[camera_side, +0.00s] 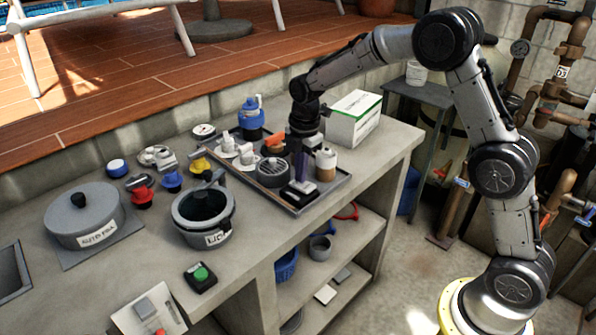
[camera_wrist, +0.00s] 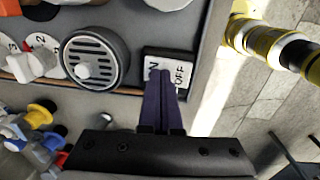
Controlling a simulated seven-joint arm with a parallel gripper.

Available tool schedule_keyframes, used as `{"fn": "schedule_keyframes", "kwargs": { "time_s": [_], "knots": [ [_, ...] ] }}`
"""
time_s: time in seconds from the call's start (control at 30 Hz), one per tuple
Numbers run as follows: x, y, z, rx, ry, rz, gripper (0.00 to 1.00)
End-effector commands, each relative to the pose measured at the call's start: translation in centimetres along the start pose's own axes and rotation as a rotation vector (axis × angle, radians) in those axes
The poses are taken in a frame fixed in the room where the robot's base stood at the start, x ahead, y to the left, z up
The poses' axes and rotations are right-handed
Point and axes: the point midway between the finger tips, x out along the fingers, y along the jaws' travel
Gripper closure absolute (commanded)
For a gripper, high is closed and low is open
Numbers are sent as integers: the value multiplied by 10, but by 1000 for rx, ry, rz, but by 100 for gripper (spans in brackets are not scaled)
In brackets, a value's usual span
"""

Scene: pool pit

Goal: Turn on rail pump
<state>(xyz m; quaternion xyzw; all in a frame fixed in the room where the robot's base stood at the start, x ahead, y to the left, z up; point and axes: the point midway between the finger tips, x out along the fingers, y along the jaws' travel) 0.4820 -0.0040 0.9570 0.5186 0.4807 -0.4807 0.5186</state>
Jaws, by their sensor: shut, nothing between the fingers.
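A black-framed switch with a white ON/OFF face (camera_wrist: 181,66) shows in the wrist view, at the right end of a grey panel. In the side view the switch (camera_side: 301,191) sits near the front corner of a tray-like panel on the counter. No rail pump label is readable. My gripper (camera_wrist: 160,77) has its dark purple fingers shut together with nothing between them. The fingertips overlap the switch's face, covering part of the ON lettering; I cannot tell whether they touch it. In the side view my gripper (camera_side: 299,178) points down just above the switch.
A round slotted grille (camera_wrist: 94,57) with a white knob lies left of the switch, and a numbered dial (camera_wrist: 38,62) farther left. A white-capped bottle (camera_side: 326,164) stands close right of my gripper. A white-green box (camera_side: 354,118) stands behind. A pot (camera_side: 203,211) stands left.

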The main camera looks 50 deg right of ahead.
Motion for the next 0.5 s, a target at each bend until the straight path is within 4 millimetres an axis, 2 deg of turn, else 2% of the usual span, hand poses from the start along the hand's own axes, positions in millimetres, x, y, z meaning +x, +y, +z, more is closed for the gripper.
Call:
{"fn": "schedule_keyframes", "kwargs": {
  "time_s": [0.37,0.5],
  "knots": [
    [-1,-2,0,0,0,1,100],
    [-10,0,0,0,0,2,100]
  ]
}}
